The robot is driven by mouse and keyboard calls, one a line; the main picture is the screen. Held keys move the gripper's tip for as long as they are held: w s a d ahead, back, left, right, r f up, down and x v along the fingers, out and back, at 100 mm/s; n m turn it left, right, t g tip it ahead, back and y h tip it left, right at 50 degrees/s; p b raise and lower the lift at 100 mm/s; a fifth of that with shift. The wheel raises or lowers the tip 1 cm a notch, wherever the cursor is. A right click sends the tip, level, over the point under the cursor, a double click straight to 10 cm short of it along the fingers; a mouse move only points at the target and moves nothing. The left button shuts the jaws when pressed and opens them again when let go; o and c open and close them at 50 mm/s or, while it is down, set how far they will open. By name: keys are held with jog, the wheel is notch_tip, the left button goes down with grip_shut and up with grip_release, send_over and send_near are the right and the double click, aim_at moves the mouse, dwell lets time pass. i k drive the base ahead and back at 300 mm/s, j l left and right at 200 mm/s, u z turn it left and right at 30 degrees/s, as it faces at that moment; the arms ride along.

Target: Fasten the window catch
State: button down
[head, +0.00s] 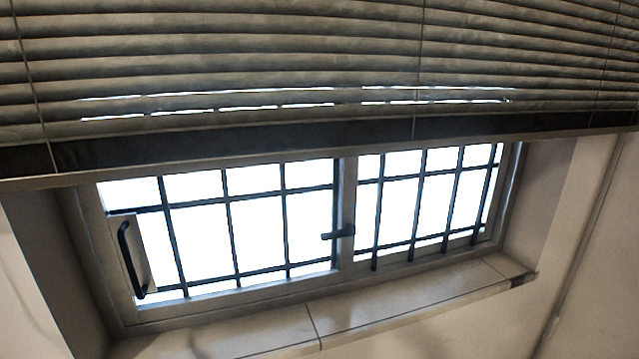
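A small dark window catch (338,233) sits on the middle upright between the two panes, with its lever pointing left over the left pane's edge. The frame does not show clearly whether it engages anything. The window (347,200) is a wide, low frame with dark bars across bright panes. A dark curved pull handle (129,262) is on a pale plate at the left end of the left pane. My gripper is not in view.
A slatted blind (300,60) hangs over the upper part of the window, its dark bottom rail (240,145) just above the panes. A tiled sill (400,307) runs below and looks bare. A thin vertical line or pipe (590,230) runs down the right wall.

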aim_at(349, 230)
jog(key=i+j, duration=0.7)
